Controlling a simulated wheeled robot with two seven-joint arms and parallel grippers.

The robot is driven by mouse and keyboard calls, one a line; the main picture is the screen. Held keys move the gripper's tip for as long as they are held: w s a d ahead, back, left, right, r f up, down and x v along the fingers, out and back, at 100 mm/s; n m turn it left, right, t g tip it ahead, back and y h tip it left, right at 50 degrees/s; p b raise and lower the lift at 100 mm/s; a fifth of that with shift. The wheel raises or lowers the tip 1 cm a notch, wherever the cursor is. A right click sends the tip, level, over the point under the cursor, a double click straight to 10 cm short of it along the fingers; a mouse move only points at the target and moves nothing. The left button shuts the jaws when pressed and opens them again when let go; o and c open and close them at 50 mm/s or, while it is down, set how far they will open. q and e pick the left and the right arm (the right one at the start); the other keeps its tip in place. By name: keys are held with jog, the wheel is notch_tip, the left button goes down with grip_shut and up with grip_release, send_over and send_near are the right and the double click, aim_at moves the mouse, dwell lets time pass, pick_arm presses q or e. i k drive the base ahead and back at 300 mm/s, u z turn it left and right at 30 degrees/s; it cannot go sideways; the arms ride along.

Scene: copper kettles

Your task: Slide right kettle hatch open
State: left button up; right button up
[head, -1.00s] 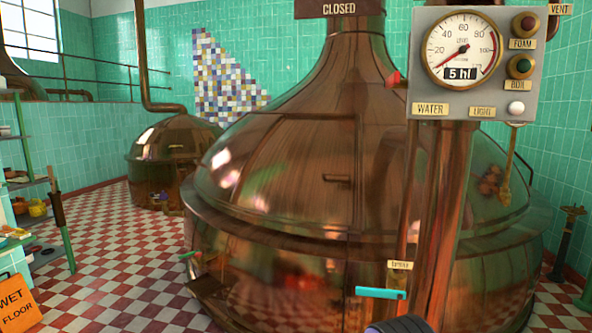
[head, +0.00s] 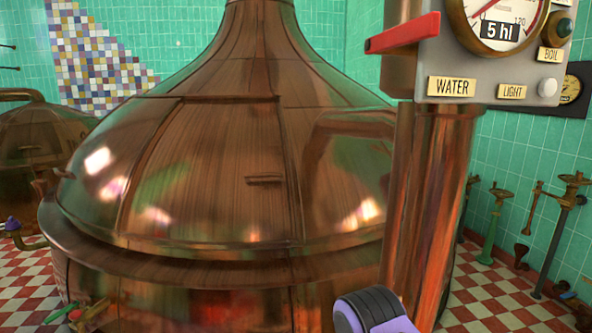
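The large copper kettle (head: 340,190) fills the middle of the head view. Its hatch (head: 205,160) is a curved panel on the sloping dome, framed by seams and a top rail. A small horizontal handle (head: 265,181) sits near the right side of the panel. The hatch looks shut, with no dark opening showing. Neither gripper's fingers are in view. A purple and black rounded part, which looks like part of my arm, shows at the bottom, right of centre, in front of the kettle.
A copper column (head: 433,200) stands in front of the kettle's right side. It carries a gauge panel (head: 510,60) and a red lever (head: 403,33). A smaller copper kettle (head: 35,145) is at the far left. Green and brown pipe stands (head: 491,225) are at right. Checkered floor (head: 500,298) shows at lower right.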

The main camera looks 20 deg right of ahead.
aim_at(213, 171)
jog(key=z, duration=0.75)
jog(key=i, duration=1)
jog(key=z, duration=0.75)
